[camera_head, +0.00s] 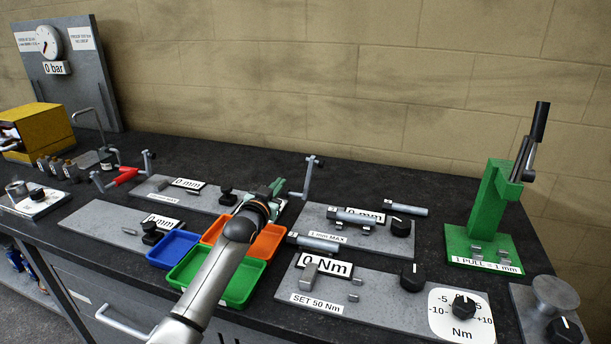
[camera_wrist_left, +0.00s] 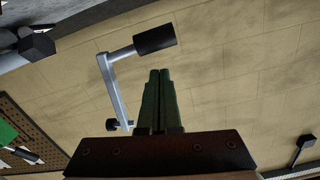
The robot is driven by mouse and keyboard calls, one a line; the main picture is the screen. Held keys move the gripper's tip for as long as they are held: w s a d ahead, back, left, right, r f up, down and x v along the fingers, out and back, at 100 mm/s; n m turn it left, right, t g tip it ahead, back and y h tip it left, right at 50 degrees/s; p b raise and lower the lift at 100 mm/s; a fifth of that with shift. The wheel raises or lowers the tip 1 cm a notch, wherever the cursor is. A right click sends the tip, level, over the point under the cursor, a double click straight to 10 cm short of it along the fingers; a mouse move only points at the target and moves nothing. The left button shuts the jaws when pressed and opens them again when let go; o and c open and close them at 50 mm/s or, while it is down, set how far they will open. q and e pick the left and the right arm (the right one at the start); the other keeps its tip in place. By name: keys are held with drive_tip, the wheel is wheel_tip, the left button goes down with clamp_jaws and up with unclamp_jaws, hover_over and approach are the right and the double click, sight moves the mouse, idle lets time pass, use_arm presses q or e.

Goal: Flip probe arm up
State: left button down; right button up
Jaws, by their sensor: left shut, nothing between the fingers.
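A silver cranked arm (camera_head: 308,178) with a dark end stands upright on the bench, just right of my left gripper (camera_head: 277,187). No label marks it as the probe arm. In the left wrist view the silver arm (camera_wrist_left: 117,90) is left of my fingers, with a thick black cylinder (camera_wrist_left: 154,39) at one end and a smaller black knob at the other. My left gripper's green fingers (camera_wrist_left: 160,92) are together and empty. They look close beside the arm; I cannot tell whether they touch it. My right gripper is not in view.
Blue (camera_head: 173,248), orange and green (camera_head: 243,286) trays lie under my left arm. Grey fixture plates with knobs and pins surround them. A similar crank with a red part (camera_head: 126,176) stands left. A green lever press (camera_head: 492,200) stands right. The brick wall is behind.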

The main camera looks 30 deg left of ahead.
use_arm(q)
drive_tip(key=shift+s+a+f+n, duration=0.1)
drive_tip(key=shift+a+f+n, duration=0.1)
drive_tip(key=shift+f+n, duration=0.4)
drive_tip(key=shift+a+f+n, duration=0.2)
drive_tip(key=shift+f+n, duration=0.05)
drive_tip(key=shift+n, duration=0.65)
drive_tip(key=s+d+r+p, duration=0.2)
drive_tip(key=s+r+p, duration=0.1)
drive_tip(key=s, duration=0.7)
drive_tip(key=shift+s+d+r+p, duration=0.2)
drive_tip(key=shift+s+r+p, duration=0.1)
drive_tip(key=shift+r, duration=0.35)
